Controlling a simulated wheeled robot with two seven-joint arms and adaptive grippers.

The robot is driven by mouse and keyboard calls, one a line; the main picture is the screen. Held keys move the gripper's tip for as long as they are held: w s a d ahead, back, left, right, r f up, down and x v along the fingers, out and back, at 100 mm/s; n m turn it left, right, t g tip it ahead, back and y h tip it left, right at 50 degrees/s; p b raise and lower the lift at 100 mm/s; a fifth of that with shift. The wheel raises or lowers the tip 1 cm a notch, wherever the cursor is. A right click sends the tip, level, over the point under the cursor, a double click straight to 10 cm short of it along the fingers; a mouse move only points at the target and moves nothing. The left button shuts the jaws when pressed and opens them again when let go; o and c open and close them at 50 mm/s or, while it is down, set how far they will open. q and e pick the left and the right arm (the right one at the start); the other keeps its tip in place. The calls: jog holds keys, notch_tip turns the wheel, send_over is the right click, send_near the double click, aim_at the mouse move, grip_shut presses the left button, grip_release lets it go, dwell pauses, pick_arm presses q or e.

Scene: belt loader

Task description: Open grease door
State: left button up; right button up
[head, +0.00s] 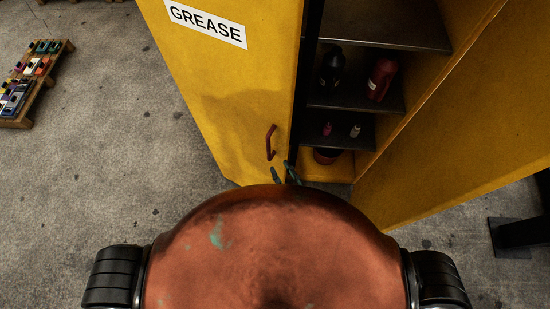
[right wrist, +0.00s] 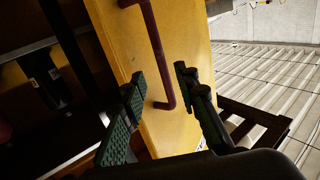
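The yellow grease door (head: 215,95) carries a white GREASE label (head: 205,23) and stands left of the cabinet's open interior in the head view. Its red handle (head: 271,142) is low near the door's right edge. My right gripper (head: 287,172) is just below and right of the handle in the head view. In the right wrist view my right gripper (right wrist: 161,82) is open, and the lower end of the handle (right wrist: 158,60) shows between its fingers. I cannot tell whether either finger touches it. My left gripper is not in view.
Dark cabinet shelves (head: 360,91) hold a black bottle (head: 331,68), a red bottle (head: 382,78) and small items. Another yellow panel (head: 470,130) spreads to the right. A wooden pallet (head: 48,78) with colored items lies far left. Floor left of the door is clear.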

jog(key=shift+v, duration=1.15)
